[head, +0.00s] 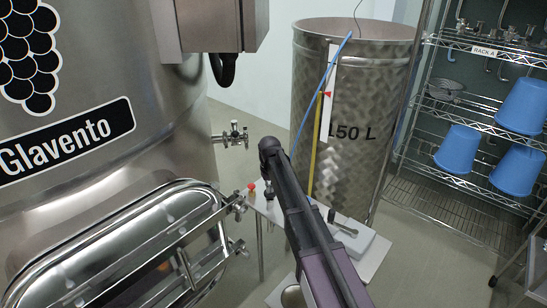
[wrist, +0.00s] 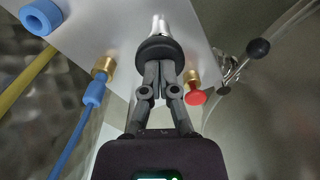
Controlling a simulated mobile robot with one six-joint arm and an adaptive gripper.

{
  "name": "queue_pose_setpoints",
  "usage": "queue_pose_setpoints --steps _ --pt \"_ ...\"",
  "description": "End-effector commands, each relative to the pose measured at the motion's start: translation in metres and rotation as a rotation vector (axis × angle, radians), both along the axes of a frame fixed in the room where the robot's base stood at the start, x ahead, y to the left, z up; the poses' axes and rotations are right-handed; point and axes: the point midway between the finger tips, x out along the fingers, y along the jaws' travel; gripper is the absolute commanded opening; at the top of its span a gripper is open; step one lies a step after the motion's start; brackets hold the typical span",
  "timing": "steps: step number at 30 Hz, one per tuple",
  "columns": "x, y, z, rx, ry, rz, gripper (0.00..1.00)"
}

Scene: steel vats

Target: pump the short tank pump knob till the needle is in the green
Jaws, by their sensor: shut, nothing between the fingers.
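The pump knob (wrist: 159,50) is a black round cap on a bright metal shaft, standing on a steel plate (wrist: 112,30) in the wrist view. My gripper (wrist: 158,66) is shut and empty, with its fingertips right at the knob's face. I cannot tell whether they touch it. The short tank (head: 350,110) is the brushed steel one marked 150 L in the head view. My arm crosses in front of its lower part and hides some of the plate. I cannot make out a gauge needle or a green zone in either view.
A red knob (wrist: 195,97) on a brass fitting sits just right of my fingers. A blue hose (wrist: 72,135) runs from another brass fitting at left. The large Glavento vat (head: 90,100) stands close on the left. A wire rack with blue buckets (head: 458,149) is at right.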

Motion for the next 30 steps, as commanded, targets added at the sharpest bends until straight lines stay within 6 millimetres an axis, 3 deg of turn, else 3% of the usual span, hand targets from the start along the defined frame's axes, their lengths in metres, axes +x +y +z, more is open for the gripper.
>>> queue_pose_setpoints --steps 21,30 --pt "0.000 0.000 0.060 0.000 0.000 0.000 0.00" --pt "0.000 0.000 0.063 0.000 0.000 0.000 0.00"
